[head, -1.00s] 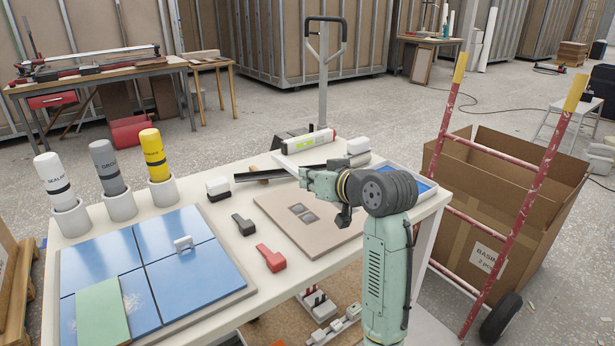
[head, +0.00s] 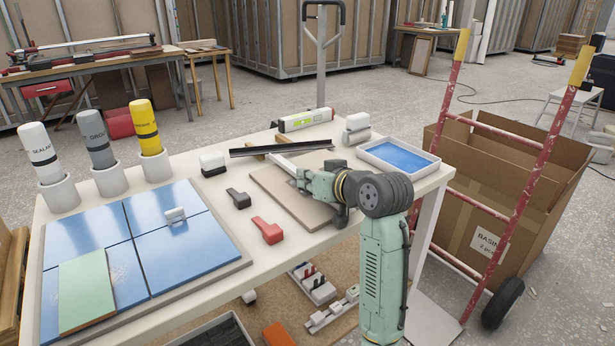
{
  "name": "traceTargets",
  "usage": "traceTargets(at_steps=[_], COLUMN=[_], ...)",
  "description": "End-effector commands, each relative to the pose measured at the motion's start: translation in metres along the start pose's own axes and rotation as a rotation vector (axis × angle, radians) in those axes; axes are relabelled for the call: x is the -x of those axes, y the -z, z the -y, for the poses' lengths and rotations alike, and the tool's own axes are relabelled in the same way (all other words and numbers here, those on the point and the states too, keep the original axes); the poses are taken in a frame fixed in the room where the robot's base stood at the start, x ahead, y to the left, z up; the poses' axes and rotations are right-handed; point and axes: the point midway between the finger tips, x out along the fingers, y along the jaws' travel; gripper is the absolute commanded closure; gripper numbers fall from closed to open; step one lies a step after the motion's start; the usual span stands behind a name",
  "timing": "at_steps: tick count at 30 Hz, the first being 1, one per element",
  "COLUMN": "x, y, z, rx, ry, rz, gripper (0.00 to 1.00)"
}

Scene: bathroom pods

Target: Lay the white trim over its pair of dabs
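The white trim (head: 284,166) shows as a pale strip over the far left part of the beige board (head: 277,196). Its near end runs behind my gripper (head: 302,181). My gripper is low over the board and appears shut on the trim, though its fingertips are hard to make out. The pair of grey dabs on the board is hidden behind my gripper and the trim. I cannot tell whether the trim touches the board.
A dark strip (head: 281,148) lies just behind the board. A blue-filled tray (head: 433,163) and a white block (head: 357,122) stand to the right. Red (head: 268,231) and black (head: 238,198) tools lie at left. Blue tiles (head: 185,255) cover the table's left.

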Motion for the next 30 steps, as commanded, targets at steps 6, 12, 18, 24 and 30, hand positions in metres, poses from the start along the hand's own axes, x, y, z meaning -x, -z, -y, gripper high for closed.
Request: traceTargets(at_steps=[6, 12, 18, 24, 30], x=[0.0002, 0.0002, -0.0004, -0.0005, -0.0005], y=[0.0005, 0.0004, -0.001, -0.0011, -0.0012], z=[0.0001, 0.0, -0.0002, -0.0001, -0.0001], rx=[0.0, 0.0, 0.0, 0.0, 0.0], ry=[0.0, 0.0, 0.0, 0.0, 0.0], rz=[0.0, 0.0, 0.0, 0.001, 0.001], gripper=[1.0, 1.0, 1.0, 0.85, 0.72])
